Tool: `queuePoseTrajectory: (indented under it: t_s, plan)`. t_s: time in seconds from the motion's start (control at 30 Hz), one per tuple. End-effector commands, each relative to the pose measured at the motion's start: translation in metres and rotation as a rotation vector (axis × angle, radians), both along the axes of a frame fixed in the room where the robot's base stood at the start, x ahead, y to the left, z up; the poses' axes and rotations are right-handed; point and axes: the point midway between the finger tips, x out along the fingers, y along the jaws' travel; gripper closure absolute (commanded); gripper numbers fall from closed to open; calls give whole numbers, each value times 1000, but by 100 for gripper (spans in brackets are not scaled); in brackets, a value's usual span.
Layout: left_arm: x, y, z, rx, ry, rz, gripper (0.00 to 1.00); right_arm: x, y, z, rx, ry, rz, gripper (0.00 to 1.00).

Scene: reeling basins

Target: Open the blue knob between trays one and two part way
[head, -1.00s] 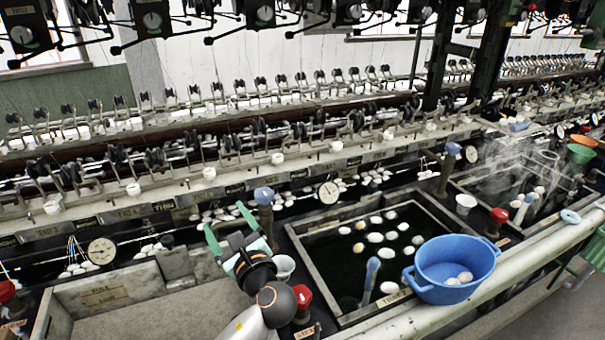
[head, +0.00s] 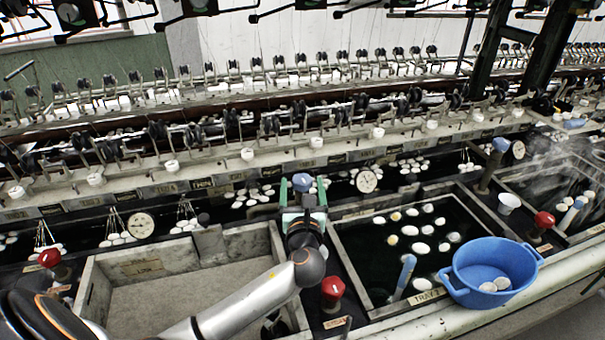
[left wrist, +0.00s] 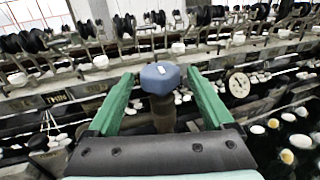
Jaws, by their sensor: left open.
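The blue knob (head: 301,182) stands upright on a dark post between the grey left tray (head: 100,290) and the dark-water tray marked Tray 2 (head: 345,262). My left gripper (head: 302,190) is open, its green fingers to either side of the knob in the head view. In the left wrist view, the faceted blue knob (left wrist: 160,78) shows between the tips of the open left gripper (left wrist: 160,76), with a gap on both sides. I cannot tell how far the tips reach past it. Its post is partly hidden by the gripper. My right gripper is not in view.
A red knob (head: 332,288) stands near my left forearm, at the front between the trays. A blue basin (head: 490,265) sits at Tray 2's front right corner. A dial gauge (head: 367,181) is right of the blue knob. Reeling rails run behind.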

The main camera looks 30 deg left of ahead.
Motion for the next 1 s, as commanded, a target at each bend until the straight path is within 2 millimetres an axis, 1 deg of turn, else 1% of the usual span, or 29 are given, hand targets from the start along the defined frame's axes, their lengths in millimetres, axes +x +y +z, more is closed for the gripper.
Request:
queuePoseTrajectory:
  t_s: [0.03, 0.1, 0.2, 0.3, 0.63, 0.67, 1.0]
  plan:
    - [8, 6, 1, 3, -1, 2, 15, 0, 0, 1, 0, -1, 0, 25]
    - [18, 13, 1, 1, -2, 3, 15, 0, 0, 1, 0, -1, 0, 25]
    - [28, 19, 0, 1, -1, 1, 15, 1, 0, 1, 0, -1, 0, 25]
    - [34, 24, 0, 1, 0, 1, 15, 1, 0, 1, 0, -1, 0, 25]
    - [37, 26, 0, 0, -1, 0, 15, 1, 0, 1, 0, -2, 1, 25]
    - [37, 26, 0, 0, -1, 0, 16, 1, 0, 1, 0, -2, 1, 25]
    - [37, 25, 0, -1, -1, 0, 54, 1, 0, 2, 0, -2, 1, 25]
